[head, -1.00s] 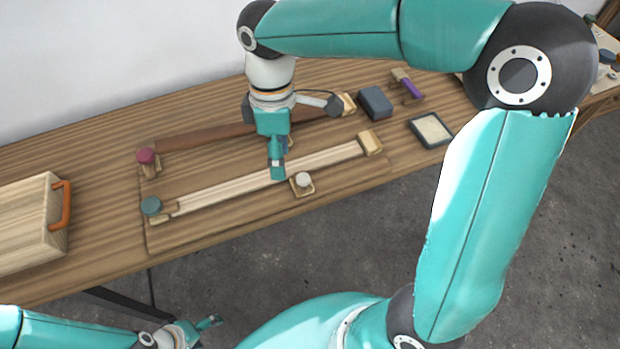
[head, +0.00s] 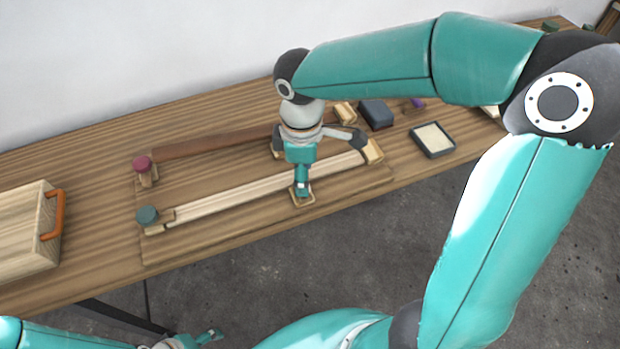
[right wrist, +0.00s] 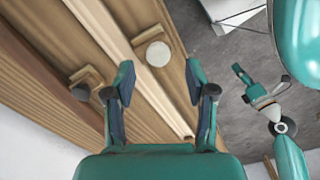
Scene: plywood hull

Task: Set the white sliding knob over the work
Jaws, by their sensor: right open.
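The white knob (right wrist: 158,54) is a round disc on a small wooden block (right wrist: 151,33), beside the long pale strip (head: 235,195). In the head view my right gripper (head: 302,192) is over the knob and hides most of it; the block's edge shows below. In the right wrist view the open right fingers (right wrist: 159,76) point toward the knob, which appears centred between and beyond the tips. Contact is not visible. My left gripper (head: 207,337) is low at the bottom left, away from the bench; its fingers are too small to read.
A green knob (head: 147,215) and a red knob (head: 142,163) stand at the left ends of the pale and brown (head: 215,142) strips. A wooden box (head: 22,228) is at left. A dark block (head: 376,113) and a shallow tray (head: 432,139) lie at right.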

